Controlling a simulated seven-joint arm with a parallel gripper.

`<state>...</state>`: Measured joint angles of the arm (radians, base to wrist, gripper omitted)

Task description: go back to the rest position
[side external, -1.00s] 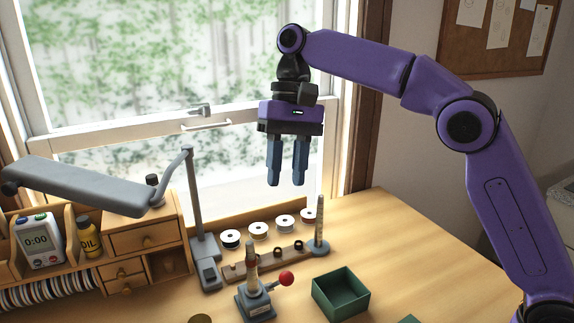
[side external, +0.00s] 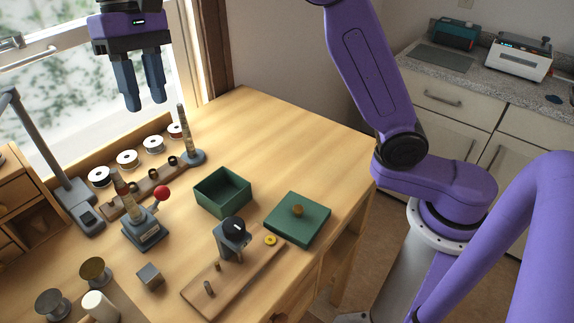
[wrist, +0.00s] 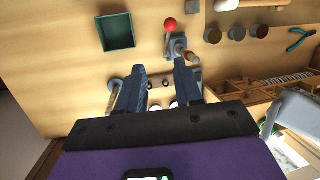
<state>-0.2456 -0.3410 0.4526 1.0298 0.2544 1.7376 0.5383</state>
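My gripper (side external: 147,104) hangs high over the back of the wooden bench in the side view, fingers pointing down. Its two dark blue fingers are apart with nothing visible between them. The wrist view also shows the gripper (wrist: 160,66), with bench items visible beyond the gap. The gripper touches nothing that I can see.
A lamp stand (side external: 72,190) rises at left.

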